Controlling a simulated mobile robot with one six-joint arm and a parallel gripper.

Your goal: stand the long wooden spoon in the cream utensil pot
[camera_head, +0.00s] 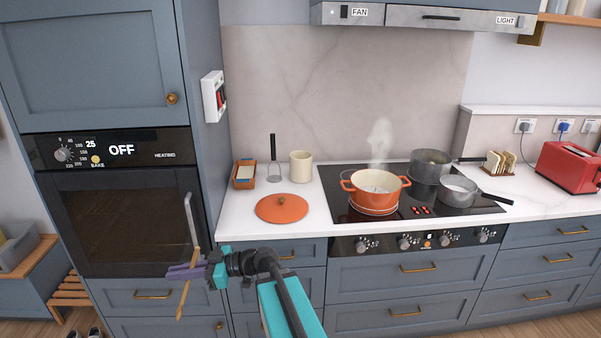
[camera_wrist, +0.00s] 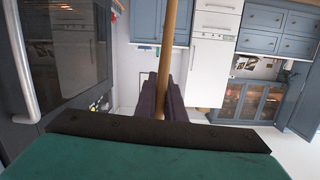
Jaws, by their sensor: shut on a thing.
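The long wooden spoon (camera_head: 183,299) is held in my gripper (camera_head: 184,271), which is shut on it in front of the lower oven front and drawers. The spoon is steeply tilted, with parts showing above and below the fingers. In the wrist view, the spoon (camera_wrist: 172,55) rises from between the purple fingers of my gripper (camera_wrist: 161,98); its lower part is hidden there. The cream utensil pot (camera_head: 301,167) stands upright on the white counter, near the backsplash and left of the hob. My gripper is apart from it, lower and to the left. The pot's inside is not clear.
An orange lid (camera_head: 282,208) lies on the counter in front of the pot. A steaming orange pan (camera_head: 375,191) sits on the hob. The oven handle (camera_head: 191,220) projects near my gripper.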

